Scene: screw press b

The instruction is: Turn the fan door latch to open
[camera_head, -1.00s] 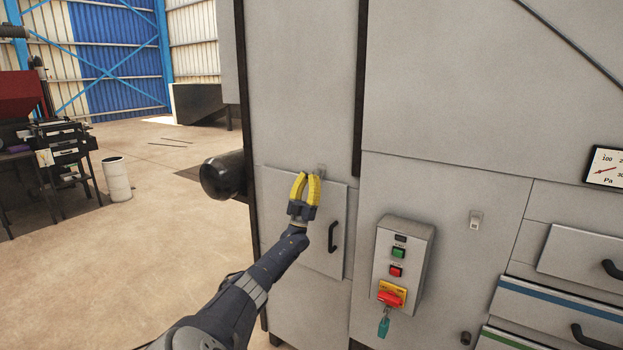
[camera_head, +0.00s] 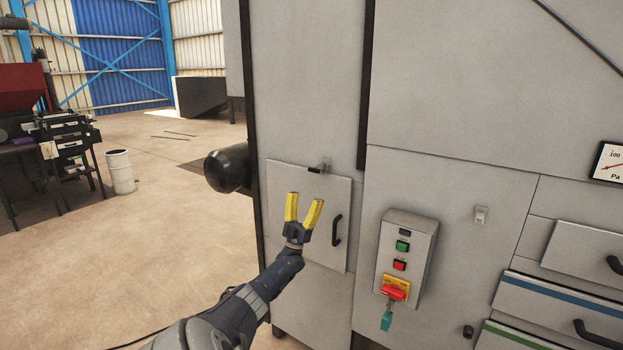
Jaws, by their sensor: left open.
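The fan door (camera_head: 272,185) is a light grey panel on the grey machine, with a black vertical handle (camera_head: 337,230) near its right side. It looks closed. The latch (camera_head: 321,168) sits at the door's top edge, a small metal piece with a dark part pointing left, lying roughly sideways. My left gripper (camera_head: 303,200) has yellow fingers spread apart and empty. It is in front of the door, below the latch and left of the handle, apart from the latch. My right gripper is not in view.
A control box (camera_head: 406,255) with green and red buttons, a red switch and a teal key juts out to the right. A black cylinder (camera_head: 227,171) sticks out at the left. Drawers (camera_head: 563,310) are at the lower right. The floor at left is open around a white barrel (camera_head: 120,172).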

